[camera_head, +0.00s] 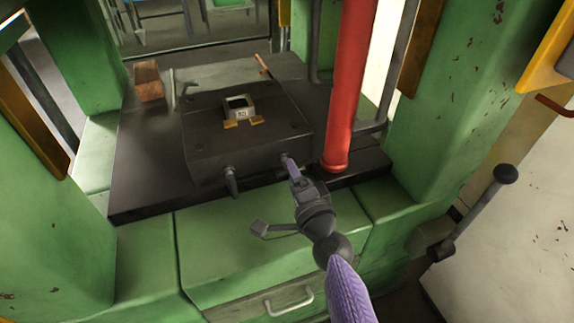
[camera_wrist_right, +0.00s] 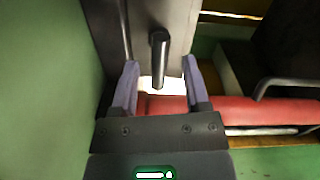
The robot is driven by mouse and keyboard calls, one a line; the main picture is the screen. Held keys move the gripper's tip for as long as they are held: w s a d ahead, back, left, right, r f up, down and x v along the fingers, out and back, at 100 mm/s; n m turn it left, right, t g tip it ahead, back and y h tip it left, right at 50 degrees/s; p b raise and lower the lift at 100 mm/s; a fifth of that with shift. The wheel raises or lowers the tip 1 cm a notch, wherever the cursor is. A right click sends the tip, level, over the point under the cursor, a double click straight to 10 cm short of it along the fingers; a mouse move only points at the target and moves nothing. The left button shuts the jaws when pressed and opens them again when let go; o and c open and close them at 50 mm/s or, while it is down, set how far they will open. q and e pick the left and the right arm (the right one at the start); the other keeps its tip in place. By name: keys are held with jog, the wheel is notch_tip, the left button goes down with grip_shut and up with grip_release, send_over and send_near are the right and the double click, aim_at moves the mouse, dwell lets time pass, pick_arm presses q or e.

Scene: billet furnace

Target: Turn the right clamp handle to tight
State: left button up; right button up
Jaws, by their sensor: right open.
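A dark block (camera_head: 205,150) sits on the press bed, with two clamp handles on its front face. The left clamp handle (camera_head: 232,182) hangs down. The right clamp handle is mostly hidden behind my right gripper (camera_head: 291,168) in the head view. In the right wrist view a dark peg-like handle (camera_wrist_right: 159,58) shows ahead, between the fingertips of my right gripper (camera_wrist_right: 160,72). The two purple fingers stand apart, one on each side of it, with gaps. I cannot tell how deep it lies between them. My left gripper is not in view.
A thick red column (camera_head: 350,85) stands just right of my right gripper; it also crosses the right wrist view (camera_wrist_right: 240,112). A small metal piece (camera_head: 239,107) sits on the block. A brown brick (camera_head: 148,80) lies back left. Green press posts (camera_head: 480,90) flank the bed.

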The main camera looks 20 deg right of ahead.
jog(key=shift+w, duration=1.35)
grip_shut()
